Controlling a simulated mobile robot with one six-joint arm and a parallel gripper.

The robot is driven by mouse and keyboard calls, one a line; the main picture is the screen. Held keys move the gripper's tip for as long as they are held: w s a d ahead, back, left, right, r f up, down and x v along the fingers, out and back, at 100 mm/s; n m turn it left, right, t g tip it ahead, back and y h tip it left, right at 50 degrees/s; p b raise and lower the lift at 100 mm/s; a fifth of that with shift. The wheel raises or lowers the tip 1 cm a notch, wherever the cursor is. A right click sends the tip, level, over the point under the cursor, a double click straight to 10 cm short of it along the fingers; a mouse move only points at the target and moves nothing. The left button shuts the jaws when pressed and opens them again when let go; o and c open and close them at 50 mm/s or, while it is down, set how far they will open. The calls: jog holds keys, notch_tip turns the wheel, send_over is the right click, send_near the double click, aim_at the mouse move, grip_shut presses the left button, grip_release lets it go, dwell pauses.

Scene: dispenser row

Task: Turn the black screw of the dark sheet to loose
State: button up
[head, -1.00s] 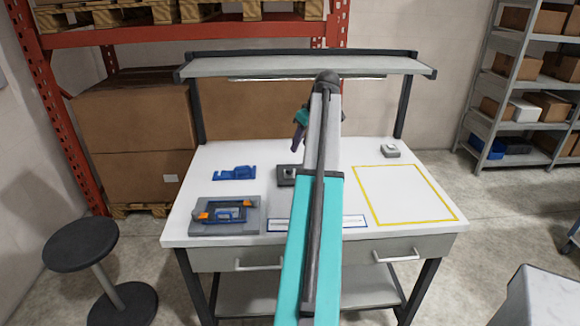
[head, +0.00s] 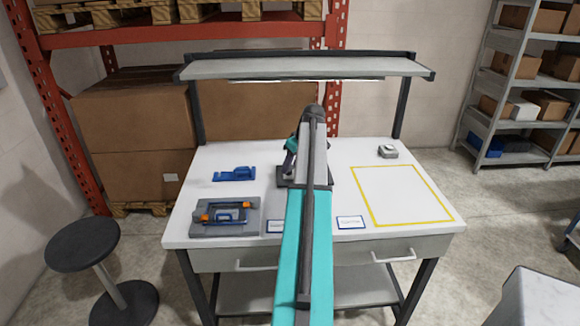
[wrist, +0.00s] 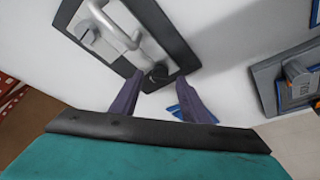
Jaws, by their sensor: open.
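The dark sheet (wrist: 172,36) lies on the white table and fills the top middle of the wrist view, with a grey metal piece (wrist: 104,32) on it. In the head view only an edge of the dark sheet (head: 284,184) shows beside my arm. The black screw (wrist: 158,73) is a small dark knob at the sheet's near corner. My gripper (wrist: 159,80) is open, its two purple fingers pointing at that corner with the screw between their tips in the picture. I cannot tell whether they touch it. The screw is hidden in the head view.
A blue bracket (head: 234,174) and a grey fixture with orange clamps (head: 224,228) stand on the left. A yellow outlined area (head: 405,195) on the right is empty. A shelf (head: 305,67) spans above the table's back.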

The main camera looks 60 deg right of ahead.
jog(key=shift+x, duration=0.85)
jog(key=shift+c, duration=0.3)
grip_shut()
jog(key=shift+d+n, duration=0.1)
jog(key=shift+n, duration=0.2)
jog(key=n, duration=0.1)
jog(key=n+y+b, duration=0.1)
jog(key=n, duration=0.1)
jog(key=n+y+b, duration=0.1)
jog(key=shift+d+n, duration=0.3)
jog(key=shift+n, duration=0.1)
jog(key=n, duration=0.2)
jog(key=n+y+b, duration=0.1)
jog(key=n, duration=0.1)
jog(key=shift+g+y, duration=0.3)
jog(key=shift+g, duration=0.1)
jog(key=shift+f, duration=0.1)
